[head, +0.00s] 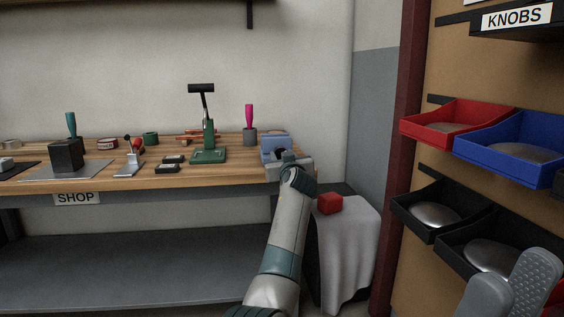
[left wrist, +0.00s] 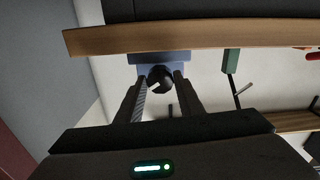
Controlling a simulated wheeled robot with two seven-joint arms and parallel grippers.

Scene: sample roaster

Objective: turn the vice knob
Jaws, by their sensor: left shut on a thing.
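The blue vice (head: 275,146) stands at the right end of the wooden bench. In the left wrist view the blue vice body (left wrist: 150,62) shows behind its dark round knob (left wrist: 159,78). My left gripper (left wrist: 160,90) has one finger on each side of the knob and is shut on it. In the head view my left arm reaches to the vice, and its wrist hides the knob.
The bench top (head: 225,178) bears a green press (head: 208,140), a pink-handled tool (head: 249,117) and several small items. A red block (head: 329,203) lies on a cloth-covered stand (head: 345,245) right of my left arm. Red (head: 455,115) and blue (head: 510,155) bins hang at the right.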

